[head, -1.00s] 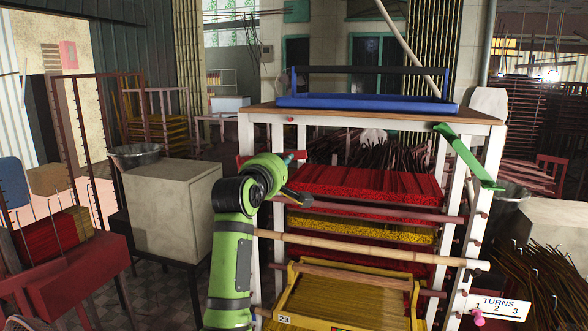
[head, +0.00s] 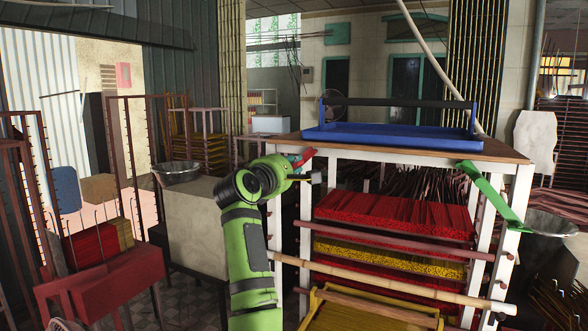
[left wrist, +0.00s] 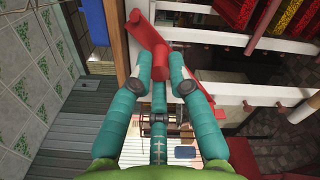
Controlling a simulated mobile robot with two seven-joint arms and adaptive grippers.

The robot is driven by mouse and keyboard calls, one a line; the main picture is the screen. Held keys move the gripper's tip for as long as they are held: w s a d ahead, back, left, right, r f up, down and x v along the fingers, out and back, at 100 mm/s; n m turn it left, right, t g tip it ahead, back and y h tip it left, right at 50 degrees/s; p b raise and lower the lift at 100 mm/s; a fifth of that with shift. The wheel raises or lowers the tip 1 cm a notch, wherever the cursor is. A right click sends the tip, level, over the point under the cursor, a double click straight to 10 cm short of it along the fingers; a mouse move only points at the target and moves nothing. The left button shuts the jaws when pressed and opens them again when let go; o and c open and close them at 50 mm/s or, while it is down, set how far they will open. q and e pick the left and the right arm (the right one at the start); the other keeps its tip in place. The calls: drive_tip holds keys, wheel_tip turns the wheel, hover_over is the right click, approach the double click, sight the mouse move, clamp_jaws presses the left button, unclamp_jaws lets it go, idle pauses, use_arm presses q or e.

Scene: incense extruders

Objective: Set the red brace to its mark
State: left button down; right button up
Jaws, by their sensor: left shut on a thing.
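The red brace (head: 302,158) shows at the end of my left arm, in front of the rack's upper left, just below its wooden top. In the left wrist view the brace is a red bar (left wrist: 146,33) with a round knob. My left gripper (left wrist: 160,68) is shut on the knob. The gripper's fingers (head: 290,168) are mostly hidden by the wrist in the head view. I cannot tell whether the brace touches the rack. A green brace (head: 495,195) slants across the rack's right posts. I cannot make out a mark for the red brace. My right gripper is not in view.
The white-framed rack (head: 305,210) holds red and yellow incense bundles. A blue tray (head: 390,136) stands on its top. A bamboo pole (head: 390,283) crosses the front. A grey block (head: 198,225) with a metal bowl (head: 178,172) stands left of my arm.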

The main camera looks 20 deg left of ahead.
use_arm(q)
drive_tip(key=shift+r, duration=0.15)
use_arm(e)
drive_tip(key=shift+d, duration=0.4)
use_arm(q)
drive_tip(key=c, duration=1.2)
unclamp_jaws()
drive_tip(key=shift+c, duration=0.2)
drive_tip(key=shift+o, duration=0.4)
drive_tip(key=shift+d, duration=0.15)
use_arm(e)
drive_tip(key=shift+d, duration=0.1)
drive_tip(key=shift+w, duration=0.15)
use_arm(q)
drive_tip(key=s, duration=1.2)
drive_tip(key=shift+a, duration=0.2)
